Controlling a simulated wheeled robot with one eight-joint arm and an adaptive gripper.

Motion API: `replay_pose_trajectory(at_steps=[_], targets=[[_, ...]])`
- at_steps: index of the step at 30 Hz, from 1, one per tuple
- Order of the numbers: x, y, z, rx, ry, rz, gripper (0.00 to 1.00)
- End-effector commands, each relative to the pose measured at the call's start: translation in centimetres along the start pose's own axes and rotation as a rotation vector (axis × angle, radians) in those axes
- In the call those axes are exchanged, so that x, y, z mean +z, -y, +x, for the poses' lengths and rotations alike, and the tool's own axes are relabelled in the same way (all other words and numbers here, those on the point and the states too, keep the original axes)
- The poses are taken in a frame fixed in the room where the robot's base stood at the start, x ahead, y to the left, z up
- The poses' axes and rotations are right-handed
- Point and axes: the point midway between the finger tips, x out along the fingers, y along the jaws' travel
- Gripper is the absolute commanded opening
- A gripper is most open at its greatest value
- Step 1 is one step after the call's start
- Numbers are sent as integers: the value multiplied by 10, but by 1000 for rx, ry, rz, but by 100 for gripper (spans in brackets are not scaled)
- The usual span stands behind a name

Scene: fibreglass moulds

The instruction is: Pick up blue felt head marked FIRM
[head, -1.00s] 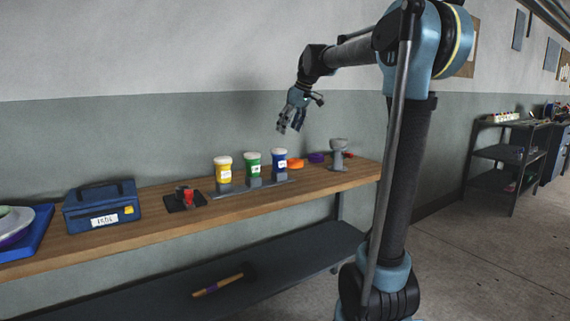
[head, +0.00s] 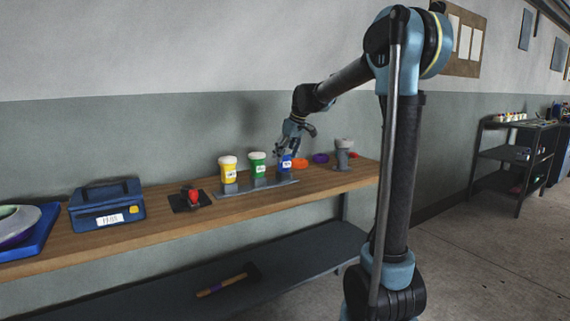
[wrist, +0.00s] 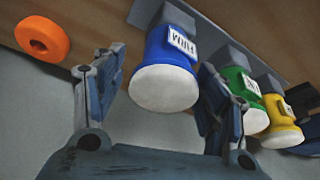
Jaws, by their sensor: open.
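The blue felt head (head: 286,164), a blue body with a white end and a white label, sits in a grey holder on the wooden bench. It also shows in the wrist view (wrist: 165,55), where its label looks like FIRM, though it is tilted and small. My gripper (head: 289,153) is open and right over the blue head. In the wrist view my gripper's fingers (wrist: 158,92) stand on either side of the blue head, with gaps between them and it. In the head view my fingers partly cover its top.
A green head (head: 258,166) and a yellow head (head: 228,170) stand left of it in the same rack. An orange ring (head: 300,163), a purple ring (head: 320,158) and a grey stand (head: 343,155) are to the right. A blue box (head: 107,205) and a red-knobbed device (head: 192,198) are further left.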

Motion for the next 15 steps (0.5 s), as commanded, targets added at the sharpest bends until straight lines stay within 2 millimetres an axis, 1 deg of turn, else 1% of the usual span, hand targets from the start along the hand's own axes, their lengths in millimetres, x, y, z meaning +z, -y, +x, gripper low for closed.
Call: replay_pose_trajectory(at_steps=[6, 9, 12, 15], targets=[[-5, 5, 30, 0, 0, -1, 66], [-5, 5, 39, 0, 0, -1, 66], [-4, 5, 44, 0, 0, 0, 66], [-4, 4, 45, 0, 0, 0, 66]])
